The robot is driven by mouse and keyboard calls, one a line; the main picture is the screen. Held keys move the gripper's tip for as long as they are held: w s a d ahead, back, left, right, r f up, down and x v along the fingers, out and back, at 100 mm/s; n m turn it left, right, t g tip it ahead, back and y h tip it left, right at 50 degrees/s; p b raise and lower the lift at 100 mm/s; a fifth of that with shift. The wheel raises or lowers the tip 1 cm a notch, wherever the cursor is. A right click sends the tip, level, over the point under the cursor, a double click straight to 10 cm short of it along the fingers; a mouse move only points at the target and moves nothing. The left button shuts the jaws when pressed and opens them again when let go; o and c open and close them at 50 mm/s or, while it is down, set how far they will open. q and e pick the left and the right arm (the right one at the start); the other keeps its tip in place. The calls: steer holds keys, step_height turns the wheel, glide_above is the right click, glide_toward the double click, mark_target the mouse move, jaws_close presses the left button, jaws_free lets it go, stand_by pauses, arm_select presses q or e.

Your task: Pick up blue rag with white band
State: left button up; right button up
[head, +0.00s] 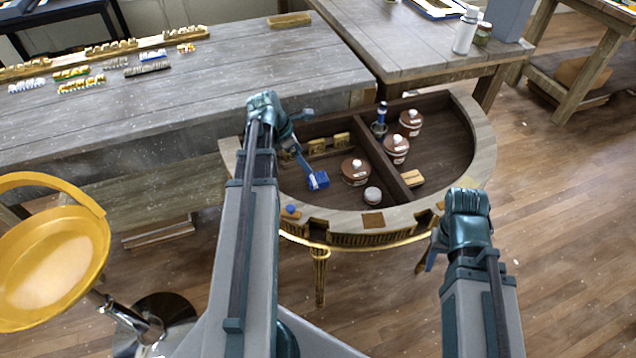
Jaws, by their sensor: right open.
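The blue rag (318,181) with a white band lies in the left compartment of the half-round console (484,176), near its front left. My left gripper (305,138) is over the back left of that compartment. One of its fingers points down towards the rag, and I cannot tell whether they touch. Its jaw opening is not clear from this angle. My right gripper (432,254) is open beside the console's front right edge, lower in the picture than the rag. Its wrist partly hides it.
Brown lidded pots (355,171), a small white-topped jar (373,195) and a wooden block (412,179) share the console. A divider (397,178) splits it. A grey table (180,110) stands behind, and a yellow stool (50,260) at left. Floor is clear at right.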

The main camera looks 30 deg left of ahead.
arm_select(q)
steer(key=b, duration=0.5)
glide_above(317, 178)
steer(key=s+a, duration=0.1)
steer(key=s, duration=0.1)
step_height(317, 178, down, 6)
steer(key=shift+a+f, duration=0.15)
steer(key=shift+f+b, duration=0.15)
steer(key=shift+b, duration=0.25)
steer(key=shift+w+f, duration=0.1)
steer(key=b+x, duration=0.5)
steer(key=shift+w+a+f, duration=0.1)
steer(key=shift+w, duration=0.05)
steer(key=c, duration=1.3)
steer(key=shift+c, duration=0.2)
